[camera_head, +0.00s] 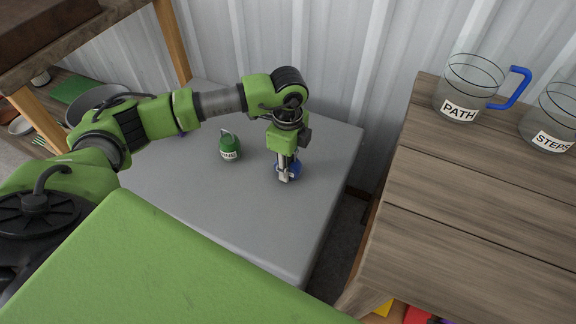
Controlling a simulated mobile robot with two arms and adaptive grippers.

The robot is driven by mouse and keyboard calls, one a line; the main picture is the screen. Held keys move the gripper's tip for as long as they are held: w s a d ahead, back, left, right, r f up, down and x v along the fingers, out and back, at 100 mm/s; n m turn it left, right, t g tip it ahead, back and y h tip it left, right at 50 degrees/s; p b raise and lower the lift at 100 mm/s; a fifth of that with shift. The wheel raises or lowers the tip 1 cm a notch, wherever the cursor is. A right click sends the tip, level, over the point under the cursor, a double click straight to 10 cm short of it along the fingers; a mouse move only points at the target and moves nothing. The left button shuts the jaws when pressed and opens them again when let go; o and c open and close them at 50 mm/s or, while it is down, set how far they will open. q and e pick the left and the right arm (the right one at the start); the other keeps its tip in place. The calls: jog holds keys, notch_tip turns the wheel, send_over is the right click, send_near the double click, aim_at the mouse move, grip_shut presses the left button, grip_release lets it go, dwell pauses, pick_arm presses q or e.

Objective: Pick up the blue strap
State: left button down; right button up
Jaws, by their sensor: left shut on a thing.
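A blue thing (295,172), which I take for the blue strap, sits on the grey table (235,215) beneath my left gripper (286,176). The gripper points down with its fingers shut on the blue thing, and they hide part of it. From this view I cannot tell whether it touches the table or hangs just above it. My right gripper is not in view.
A small green labelled item (229,147) stands left of my gripper on the table. A wooden table (470,215) at the right holds clear mugs labelled PATH (462,92) and STEPS (552,122). A corrugated wall (350,50) stands behind. The table's front area is clear.

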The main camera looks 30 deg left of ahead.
pick_arm(q)
jog(key=shift+r, duration=0.4)
notch_tip(320, 180, up, 3)
jog(key=shift+f+p, duration=0.15)
jog(key=shift+p, duration=0.2)
jog(key=s+d+r+p, duration=0.2)
jog(key=s+r, duration=0.7)
jog(key=s, duration=0.4)
jog(key=shift+s+d+r, duration=0.15)
jog(key=shift+s+d, duration=0.2)
jog(key=shift+s, duration=0.05)
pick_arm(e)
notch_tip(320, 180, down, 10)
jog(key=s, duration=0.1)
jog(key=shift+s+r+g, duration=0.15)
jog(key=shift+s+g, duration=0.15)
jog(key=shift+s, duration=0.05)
